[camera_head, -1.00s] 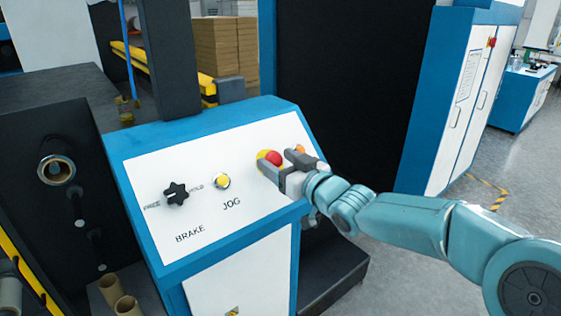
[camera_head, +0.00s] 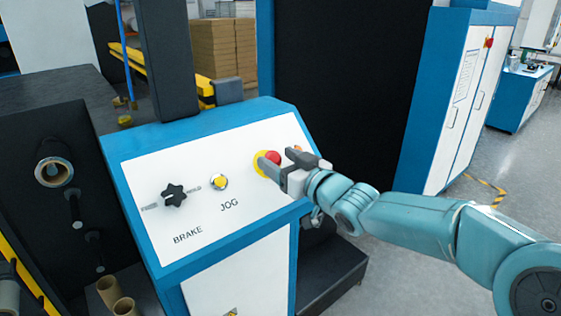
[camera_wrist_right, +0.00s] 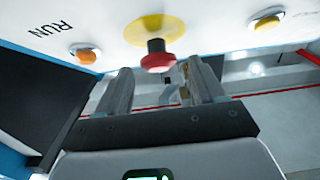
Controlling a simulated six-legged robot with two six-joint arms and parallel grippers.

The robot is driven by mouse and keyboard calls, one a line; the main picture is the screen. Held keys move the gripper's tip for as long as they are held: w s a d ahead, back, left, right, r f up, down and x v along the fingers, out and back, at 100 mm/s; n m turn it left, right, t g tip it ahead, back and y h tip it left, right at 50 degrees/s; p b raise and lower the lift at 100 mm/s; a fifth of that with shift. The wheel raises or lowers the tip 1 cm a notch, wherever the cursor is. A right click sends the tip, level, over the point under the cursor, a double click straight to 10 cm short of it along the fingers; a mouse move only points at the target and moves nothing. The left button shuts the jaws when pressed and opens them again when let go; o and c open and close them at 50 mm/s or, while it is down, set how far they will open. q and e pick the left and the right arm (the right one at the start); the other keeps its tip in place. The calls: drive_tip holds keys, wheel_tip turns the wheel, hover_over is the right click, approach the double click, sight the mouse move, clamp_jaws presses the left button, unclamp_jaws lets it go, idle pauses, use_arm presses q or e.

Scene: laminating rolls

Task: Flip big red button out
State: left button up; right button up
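The big red button (camera_head: 274,157) sits on a yellow round base (camera_head: 261,164) on the white sloped panel (camera_head: 225,150) of the blue console. In the right wrist view the red button (camera_wrist_right: 158,62) stands out from the panel on a dark stem under the yellow disc (camera_wrist_right: 160,27). My right gripper (camera_head: 279,159) is at the button in the head view. In the right wrist view its two fingers (camera_wrist_right: 160,88) are apart, with the button beyond and between their tips. Contact cannot be told. My left gripper is not in view.
A black star knob (camera_head: 174,195) marked BRAKE and a yellow JOG button (camera_head: 219,182) sit left on the panel. An orange button (camera_wrist_right: 86,56) by RUN and another yellow button (camera_wrist_right: 268,20) flank the red one in the wrist view.

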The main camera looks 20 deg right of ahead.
drive_tip(key=shift+f, duration=0.1)
drive_tip(key=shift+s+d, duration=0.2)
drive_tip(key=shift+s, duration=0.05)
drive_tip(key=b+v, duration=0.1)
drive_tip(key=v, duration=1.4)
drive_tip(key=shift+s+b, duration=0.35)
drive_tip(key=shift+b, duration=0.05)
